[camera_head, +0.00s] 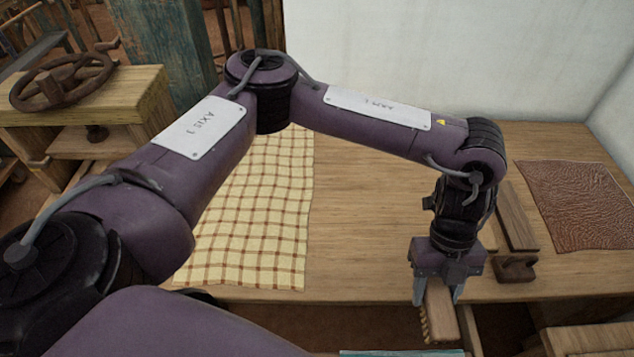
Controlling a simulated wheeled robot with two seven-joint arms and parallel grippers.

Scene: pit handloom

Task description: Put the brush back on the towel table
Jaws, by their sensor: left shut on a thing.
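My left gripper (439,296) points down near the front edge of the wooden table (360,240), right of the picture's middle. It is shut on the brush (441,317), a light wooden block with bristles along its left side. The brush overlaps the table's front edge in the view; I cannot tell its height or whether it touches the table. A cream towel with a brown check (255,215) lies on the table's left part, partly hidden behind my left arm. My right gripper is not in view.
A dark wooden block (516,268) and wooden boards (517,215) lie just right of my left gripper. A brown textured sheet (580,205) lies farther right. A bench with a wheel (62,82) stands at the far left. The table between towel and gripper is bare.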

